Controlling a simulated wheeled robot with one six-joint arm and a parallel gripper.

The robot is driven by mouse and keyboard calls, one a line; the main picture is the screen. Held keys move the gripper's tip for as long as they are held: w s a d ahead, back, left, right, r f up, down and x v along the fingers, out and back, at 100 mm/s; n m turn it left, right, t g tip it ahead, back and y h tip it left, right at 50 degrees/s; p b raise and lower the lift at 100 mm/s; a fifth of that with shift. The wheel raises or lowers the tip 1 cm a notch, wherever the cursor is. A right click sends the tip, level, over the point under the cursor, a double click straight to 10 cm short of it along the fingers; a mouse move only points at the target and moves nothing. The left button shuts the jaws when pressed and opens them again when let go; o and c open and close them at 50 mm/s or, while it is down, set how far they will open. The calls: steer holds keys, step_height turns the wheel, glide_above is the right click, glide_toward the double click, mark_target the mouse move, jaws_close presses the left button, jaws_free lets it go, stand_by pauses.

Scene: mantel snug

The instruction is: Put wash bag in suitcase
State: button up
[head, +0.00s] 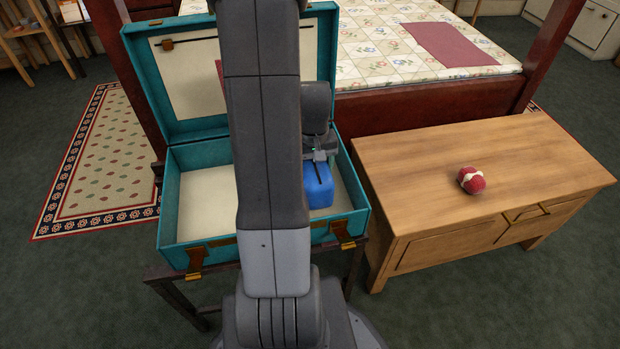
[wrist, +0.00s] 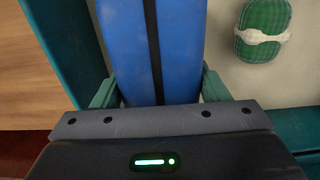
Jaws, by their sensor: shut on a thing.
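A blue wash bag (head: 318,190) with a dark stripe is between the fingers of my gripper (head: 319,158). In the wrist view the green-grey fingertips of my gripper (wrist: 158,92) close on both sides of the wash bag (wrist: 185,50). The open teal suitcase (head: 200,239) has a pale lining, and its lid stands up at the back. The bag is inside the outline of the suitcase, by its right wall. I cannot tell whether it touches the suitcase floor. My arm hides the middle of the suitcase. The suitcase (wrist: 284,125) also shows in the wrist view.
A green checked bundle with a white band (wrist: 262,28) lies on the suitcase lining. A red bundle with a white band (head: 471,180) lies on the wooden chest (head: 420,185) at the right. A bed (head: 380,40) stands behind. A dark stand (head: 180,284) holds the suitcase.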

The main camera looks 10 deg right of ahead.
steer(key=shift+f+b, duration=0.4)
steer(key=shift+f, duration=1.15)
steer(key=shift+f, duration=0.1)
steer(key=shift+f, duration=0.15)
steer(key=o, duration=1.2)
step_height(320, 180, up, 12)
steer(key=p, duration=0.3)
steer(key=shift+r, duration=0.25)
